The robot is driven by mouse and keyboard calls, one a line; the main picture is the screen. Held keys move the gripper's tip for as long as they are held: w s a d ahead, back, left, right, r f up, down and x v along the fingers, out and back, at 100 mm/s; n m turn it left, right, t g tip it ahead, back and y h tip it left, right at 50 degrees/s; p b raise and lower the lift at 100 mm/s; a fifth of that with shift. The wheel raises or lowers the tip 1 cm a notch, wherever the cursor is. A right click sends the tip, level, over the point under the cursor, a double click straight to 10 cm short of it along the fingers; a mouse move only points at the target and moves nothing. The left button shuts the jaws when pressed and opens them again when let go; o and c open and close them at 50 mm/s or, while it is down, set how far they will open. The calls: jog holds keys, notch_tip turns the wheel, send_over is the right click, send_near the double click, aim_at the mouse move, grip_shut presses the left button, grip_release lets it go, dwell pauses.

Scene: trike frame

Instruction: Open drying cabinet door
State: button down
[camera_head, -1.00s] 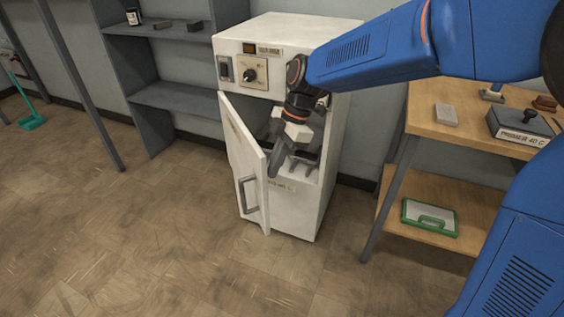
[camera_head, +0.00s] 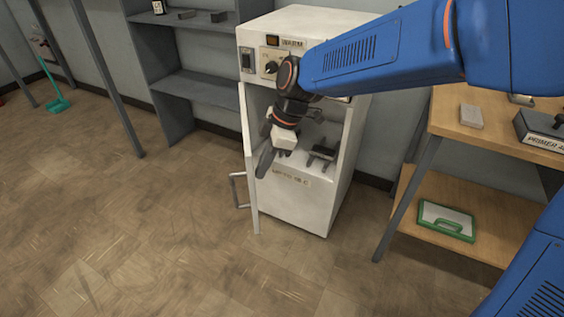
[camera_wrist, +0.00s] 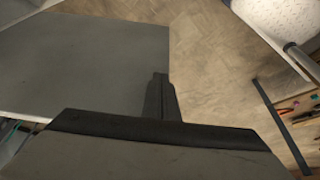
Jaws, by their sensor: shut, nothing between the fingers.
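The white drying cabinet (camera_head: 345,150) stands against the wall. Its door (camera_head: 251,190) is swung out on the left side and shows almost edge-on in the head view. The grey bar handle (camera_head: 239,190) sits on the door's outer face. The opening is uncovered, with a small dark item (camera_head: 322,153) inside. My gripper (camera_head: 264,163) is shut and empty, pointing down in front of the opening, at the inner side of the door. Whether it touches the door I cannot tell. In the wrist view the shut fingers (camera_wrist: 160,95) reach past the edge of a grey panel.
A grey shelf unit (camera_head: 200,88) stands left of the cabinet. A wooden bench (camera_head: 470,125) with a lower shelf holding a green-and-white case (camera_head: 447,220) stands to the right.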

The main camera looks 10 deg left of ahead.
jog(key=s+a+m, duration=0.1)
jog(key=s+a, duration=0.1)
jog(key=a, duration=0.9)
jog(key=s+a+m, duration=0.1)
jog(key=s+a, duration=0.1)
jog(key=a, duration=0.9)
jog(key=shift+a+t, duration=0.35)
jog(key=shift+t, duration=0.05)
jog(key=shift+d, duration=0.15)
